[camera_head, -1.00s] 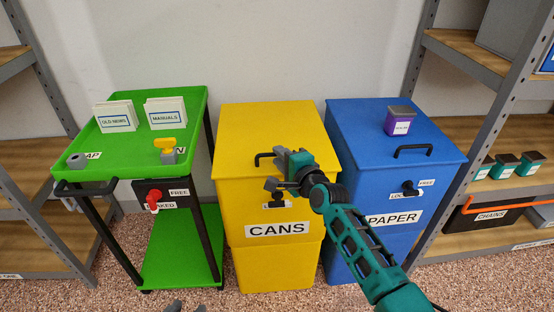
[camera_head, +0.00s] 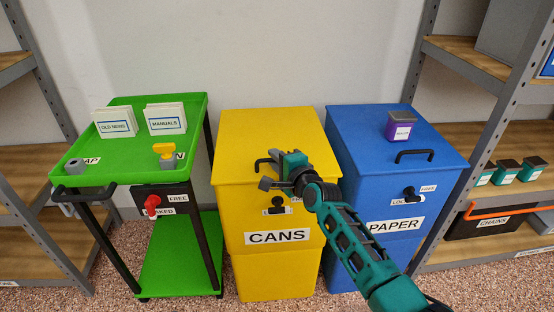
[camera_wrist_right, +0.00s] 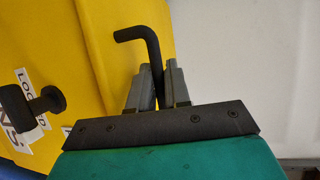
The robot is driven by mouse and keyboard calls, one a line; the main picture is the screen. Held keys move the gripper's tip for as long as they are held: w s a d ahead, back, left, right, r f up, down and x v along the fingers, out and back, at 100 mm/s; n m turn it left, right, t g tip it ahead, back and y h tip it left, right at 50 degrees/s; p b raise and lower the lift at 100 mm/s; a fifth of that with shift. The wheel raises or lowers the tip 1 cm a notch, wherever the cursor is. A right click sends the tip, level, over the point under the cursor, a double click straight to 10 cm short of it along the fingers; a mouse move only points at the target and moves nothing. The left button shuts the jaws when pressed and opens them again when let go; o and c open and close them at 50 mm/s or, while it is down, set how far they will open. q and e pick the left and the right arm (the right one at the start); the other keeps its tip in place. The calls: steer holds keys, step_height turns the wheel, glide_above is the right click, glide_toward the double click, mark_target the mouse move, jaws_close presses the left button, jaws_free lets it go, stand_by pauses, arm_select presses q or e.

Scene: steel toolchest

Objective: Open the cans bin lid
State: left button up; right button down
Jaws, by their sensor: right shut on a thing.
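The yellow cans bin (camera_head: 250,218), labelled CANS, stands in the middle with its lid (camera_head: 270,130) down. A black bar handle (camera_head: 262,162) is on the front of the lid. My right gripper (camera_head: 284,162) is at this handle and hides part of it. In the right wrist view, its fingers (camera_wrist_right: 158,88) are shut on the handle (camera_wrist_right: 152,45), which rises from between them and bends left. A black latch knob (camera_head: 279,207) is below the lid, beside labels that are partly hidden; it also shows in the wrist view (camera_wrist_right: 42,103). My left gripper is out of view.
A blue paper bin (camera_head: 375,215) stands close on the right with a purple box (camera_head: 400,128) on its lid. A green cart (camera_head: 150,105) stands on the left. Shelves flank both sides. A white wall (camera_head: 270,50) is behind.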

stand_by(0.3)
steer(key=shift+g, duration=0.7)
steer(key=r+p, duration=0.4)
steer(key=p, duration=0.1)
steer(key=w+r+p, duration=0.1)
steer(key=r+p, duration=0.1)
steer(key=shift+r+p, duration=0.2)
steer(key=shift+p, duration=0.1)
arm_select(q)
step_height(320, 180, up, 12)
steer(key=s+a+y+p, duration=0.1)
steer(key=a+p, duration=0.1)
steer(key=p, duration=0.6)
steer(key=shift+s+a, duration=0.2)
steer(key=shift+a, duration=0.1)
arm_select(e)
steer(key=w+r+g, duration=0.1)
steer(key=w+r, duration=0.3)
steer(key=r, duration=0.3)
steer(key=w+r+m+g+h, duration=0.1)
steer(key=w+r, duration=0.3)
steer(key=r, duration=0.3)
steer(key=shift+g, duration=0.3)
steer(key=c, duration=1.4)
jaws_free()
steer(key=shift+c, duration=0.2)
arm_select(q)
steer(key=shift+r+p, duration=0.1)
steer(key=shift+p, duration=0.25)
